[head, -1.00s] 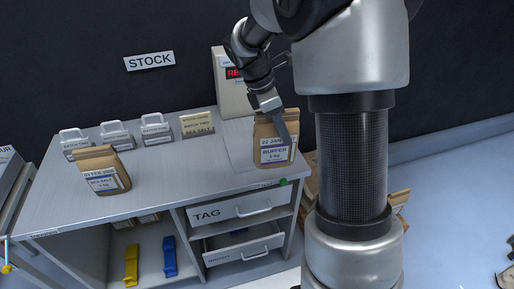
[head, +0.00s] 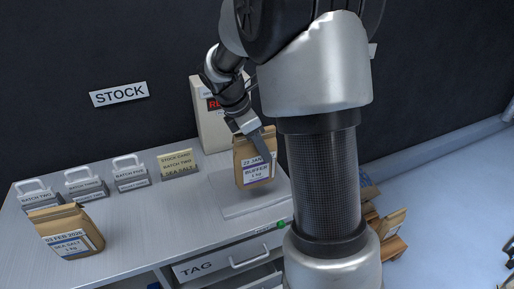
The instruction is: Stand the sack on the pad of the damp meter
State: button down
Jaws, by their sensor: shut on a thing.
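A brown paper sack (head: 252,171) with a label reading 22 JAN, BUFFER, 1 kg is upright at the right end of the counter. My gripper (head: 259,143) is shut on its top, with one dark finger showing across its front. The sack is over a thin pale pad (head: 254,207); I cannot tell whether its base touches the pad. Behind stands a tall pale box (head: 206,128) with a red-lettered panel, partly hidden by my arm. A second brown sack (head: 66,233), labelled 03 FEB 2026 SEA SALT, stands at the left, apart from my gripper.
Several grey batch holders (head: 85,184) and a yellowish stock card (head: 179,163) line the back of the counter (head: 150,225). The TAG drawer (head: 235,262) is below. The middle counter is clear.

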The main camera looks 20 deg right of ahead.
aim_at(260, 164)
jog(key=shift+w+f+b, duration=0.1)
jog(key=shift+f+b, duration=0.4)
jog(key=shift+f, duration=2.8)
jog(key=c, duration=1.1)
grip_release()
jog(key=shift+f, duration=0.1)
